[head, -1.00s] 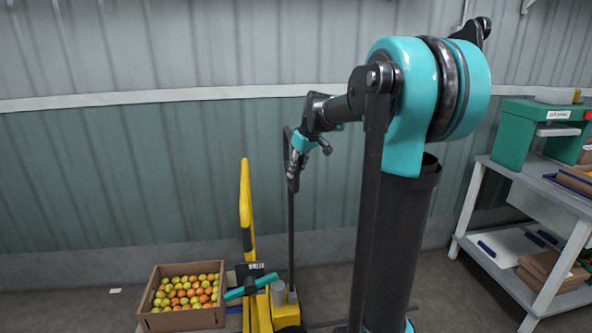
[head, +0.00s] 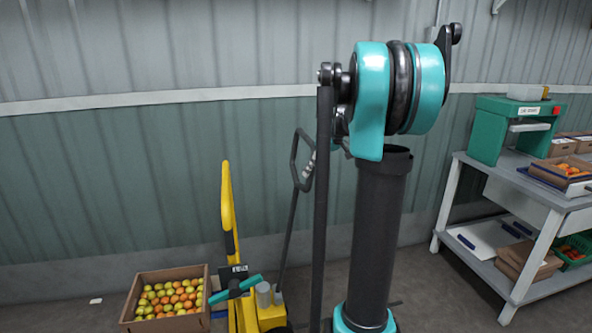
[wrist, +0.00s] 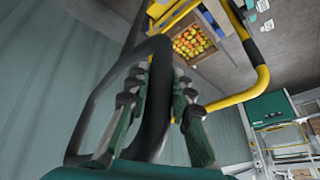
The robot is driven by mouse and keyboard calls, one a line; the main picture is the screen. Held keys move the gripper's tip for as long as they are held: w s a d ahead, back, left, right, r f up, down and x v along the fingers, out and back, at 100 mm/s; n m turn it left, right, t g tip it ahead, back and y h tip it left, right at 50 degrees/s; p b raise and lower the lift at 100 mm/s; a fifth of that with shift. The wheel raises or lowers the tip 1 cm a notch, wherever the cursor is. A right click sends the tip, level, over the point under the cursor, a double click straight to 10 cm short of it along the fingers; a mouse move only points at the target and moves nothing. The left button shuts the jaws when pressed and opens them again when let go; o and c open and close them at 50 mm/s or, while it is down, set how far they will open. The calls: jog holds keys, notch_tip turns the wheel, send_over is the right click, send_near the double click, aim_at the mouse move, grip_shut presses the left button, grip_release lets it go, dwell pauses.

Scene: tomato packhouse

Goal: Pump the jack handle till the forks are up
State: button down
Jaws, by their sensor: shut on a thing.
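The pallet jack has a yellow body (head: 268,318) at the bottom centre of the head view. Its dark jack handle (head: 286,235) rises from the body and leans right toward its loop top. In the wrist view the black loop (wrist: 98,92) passes between the two fingers of my gripper (wrist: 160,78), which is shut on it. In the head view my arm hides most of the gripper. The forks are not visible, so their height cannot be told.
A crate (head: 128,312) of red, yellow and green tomatoes is left of the jack. A yellow upright frame (head: 227,195) stands beside the handle. A grey bench (head: 505,175) with a green machine (head: 490,145) is at the right. A corrugated wall is behind.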

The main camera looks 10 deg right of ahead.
jog(key=d+f+y, duration=0.2)
jog(key=d+f, duration=0.2)
jog(key=d, duration=1.2)
jog(key=shift+f, duration=0.2)
jog(key=c, duration=1.3)
grip_release()
jog(key=shift+d, duration=0.1)
jog(key=v, duration=1.2)
jog(key=shift+d+f, duration=0.15)
